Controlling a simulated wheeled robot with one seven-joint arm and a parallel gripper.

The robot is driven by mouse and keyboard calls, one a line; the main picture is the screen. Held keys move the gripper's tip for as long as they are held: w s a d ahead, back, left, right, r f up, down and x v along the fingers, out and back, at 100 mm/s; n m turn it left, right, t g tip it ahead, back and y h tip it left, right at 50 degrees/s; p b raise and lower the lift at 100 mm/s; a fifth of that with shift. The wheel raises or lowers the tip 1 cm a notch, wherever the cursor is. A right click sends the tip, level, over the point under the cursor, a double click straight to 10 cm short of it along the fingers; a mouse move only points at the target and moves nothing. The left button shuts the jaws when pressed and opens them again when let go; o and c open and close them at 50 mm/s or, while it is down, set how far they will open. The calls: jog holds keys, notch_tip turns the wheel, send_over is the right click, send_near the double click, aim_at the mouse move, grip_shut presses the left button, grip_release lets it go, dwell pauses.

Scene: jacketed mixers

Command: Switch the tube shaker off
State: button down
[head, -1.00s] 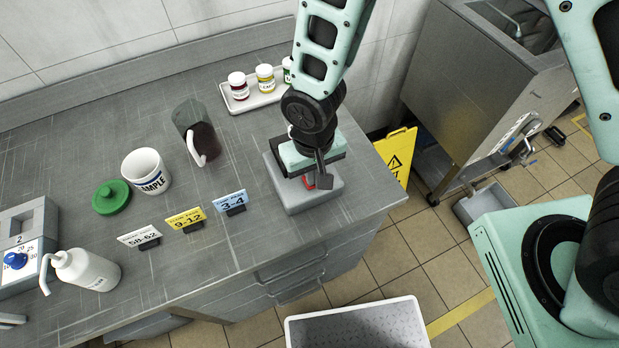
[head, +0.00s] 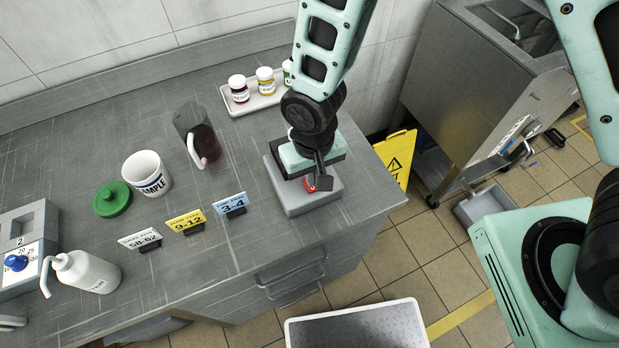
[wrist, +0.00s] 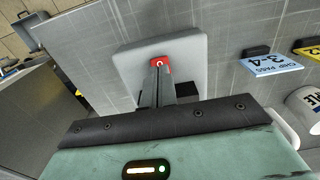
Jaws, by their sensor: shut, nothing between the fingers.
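The tube shaker (head: 303,198) is a grey box near the right end of the steel bench, partly hidden under my arm. A red switch (head: 311,185) with a white mark sits on its top near the front edge; it also shows in the wrist view (wrist: 161,62). My gripper (head: 322,184) is over the shaker, pointing down, with its fingers closed together and empty. In the wrist view the fingertips (wrist: 158,68) overlap the near side of the red switch. I cannot tell whether they touch it.
Label cards (head: 184,222) stand left of the shaker, with a dark-filled jug (head: 196,135) and a sample pot (head: 147,172) behind. A tray of small jars (head: 252,103) is at the back. A yellow floor sign (head: 397,156) stands beyond the bench's right end.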

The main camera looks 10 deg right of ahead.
notch_tip(320, 180, up, 6)
jog(key=p, duration=0.3)
jog(key=shift+f+p, duration=0.15)
jog(key=shift+p, duration=0.2)
dwell(0.4)
jog(key=s+d+r+n+b, duration=0.4)
jog(key=s+d+r+b, duration=0.4)
jog(key=s+r, duration=0.3)
jog(key=shift+s+r+n+y+b, duration=0.15)
jog(key=shift+r+n+y+b, duration=0.15)
jog(key=shift+r, duration=0.1)
